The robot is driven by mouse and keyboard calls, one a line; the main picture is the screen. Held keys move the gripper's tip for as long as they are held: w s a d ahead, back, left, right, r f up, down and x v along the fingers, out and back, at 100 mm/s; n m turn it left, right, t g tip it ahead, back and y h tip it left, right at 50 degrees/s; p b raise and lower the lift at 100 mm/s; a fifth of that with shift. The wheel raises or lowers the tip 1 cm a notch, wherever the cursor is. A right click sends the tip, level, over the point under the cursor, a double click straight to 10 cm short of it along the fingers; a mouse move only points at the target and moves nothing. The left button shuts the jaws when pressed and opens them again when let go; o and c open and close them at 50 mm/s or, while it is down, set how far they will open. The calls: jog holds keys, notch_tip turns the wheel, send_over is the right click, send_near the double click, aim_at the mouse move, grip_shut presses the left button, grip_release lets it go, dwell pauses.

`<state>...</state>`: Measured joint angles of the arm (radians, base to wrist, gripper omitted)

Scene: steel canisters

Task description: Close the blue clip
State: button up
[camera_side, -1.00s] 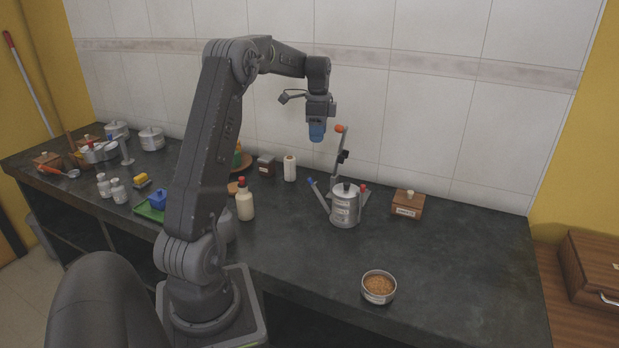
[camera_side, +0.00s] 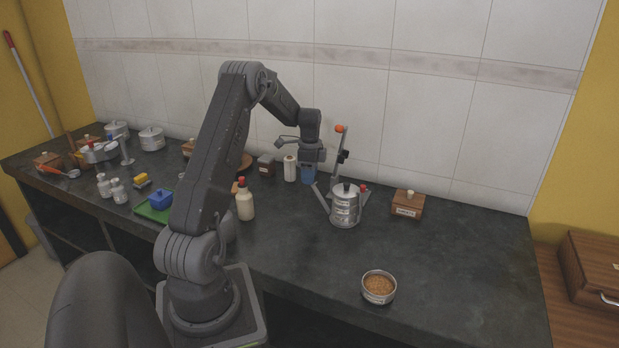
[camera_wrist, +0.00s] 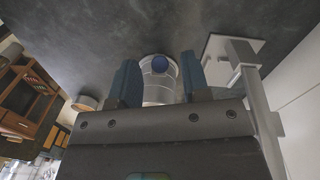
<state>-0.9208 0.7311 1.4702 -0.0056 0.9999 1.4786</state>
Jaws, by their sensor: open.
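A stacked steel canister (camera_side: 345,207) stands on the dark counter, with lever arms spread around it. The blue clip's grey arm (camera_side: 322,198) leans outward to the left of the canister, open. Its blue tip is hidden behind my gripper (camera_side: 308,178) in the side view.
A grey post with an orange knob (camera_side: 339,129) stands behind the canister, and a red-tipped arm (camera_side: 364,188) is at its right. A wooden box (camera_side: 407,204) sits further right. A white bottle (camera_side: 290,168) is close left of my gripper. The front counter is clear around a bowl (camera_side: 378,287).

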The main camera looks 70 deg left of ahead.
jog(key=shift+f, duration=0.55)
